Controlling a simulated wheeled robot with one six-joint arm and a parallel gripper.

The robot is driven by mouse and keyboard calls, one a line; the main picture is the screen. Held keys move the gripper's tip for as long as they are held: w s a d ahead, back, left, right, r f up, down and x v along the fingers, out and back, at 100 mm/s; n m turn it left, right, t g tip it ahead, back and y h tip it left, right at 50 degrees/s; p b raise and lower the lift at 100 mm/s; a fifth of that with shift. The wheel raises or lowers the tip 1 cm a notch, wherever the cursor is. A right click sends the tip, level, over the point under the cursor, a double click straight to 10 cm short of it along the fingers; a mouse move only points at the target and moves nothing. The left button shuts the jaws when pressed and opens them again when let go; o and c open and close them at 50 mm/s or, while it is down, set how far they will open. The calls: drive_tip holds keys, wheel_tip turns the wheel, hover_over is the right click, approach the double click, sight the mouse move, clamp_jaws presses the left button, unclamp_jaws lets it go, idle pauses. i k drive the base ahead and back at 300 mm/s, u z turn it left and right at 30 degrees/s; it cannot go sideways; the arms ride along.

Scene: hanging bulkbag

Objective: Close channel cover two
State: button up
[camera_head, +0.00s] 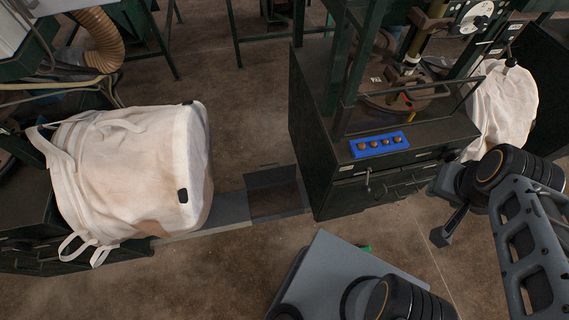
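A floor channel runs between the white bulk bag and the dark green cabinet. One short section of it is an open, dark recess (275,203). A dark cover panel (270,177) stands tilted up along the far side of this recess. A flat grey cover (231,208) lies to the left of the recess. No number shows on either cover, so I cannot tell which is two. My gripper (440,210) is at the right, in front of the cabinet and well apart from the covers. Its two fingers are spread, with nothing seen between them.
The bulk bag (135,165) fills the left, with loops hanging near the channel. The cabinet (345,185) stands right of the recess, carrying a blue button panel (379,144). Another white bag (503,105) is at the far right. Bare floor (240,270) lies in front of the channel.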

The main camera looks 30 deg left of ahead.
sight(261, 178)
drive_tip(key=u, duration=1.6)
drive_tip(key=k, duration=0.6)
drive_tip(key=u, duration=0.85)
drive_tip(key=i, duration=1.25)
drive_tip(key=z, duration=0.6)
drive_tip(key=i, duration=0.4)
drive_tip(key=z, duration=0.4)
